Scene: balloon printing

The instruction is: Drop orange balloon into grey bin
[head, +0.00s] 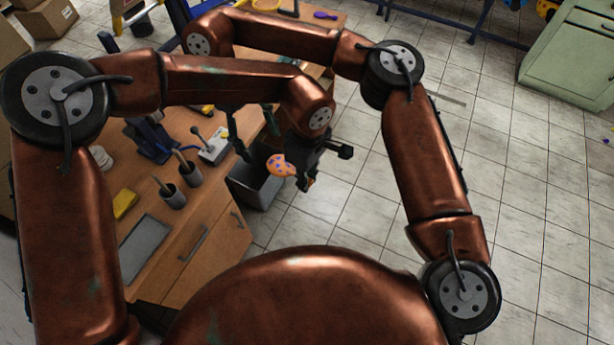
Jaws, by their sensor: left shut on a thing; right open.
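The orange balloon (281,166) has purple spots. My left gripper (304,168) is shut on it, near the middle of the head view. The grey bin (262,193) stands on the floor beside the wooden workbench. The balloon appears above the bin's right part in the picture; its height over the bin is hard to judge. My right gripper (254,140) is open, left of the balloon, with its dark fingers partly hidden behind my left arm. Part of the bin's interior is hidden by the balloon and the grippers.
The workbench (205,222) at left holds two dark cups (180,185) with tools, a yellow sponge (125,204), a grey pad (144,247) and a small switch box (213,147). Tiled floor (345,215) right of the bin is clear. A green cabinet (570,55) stands far right.

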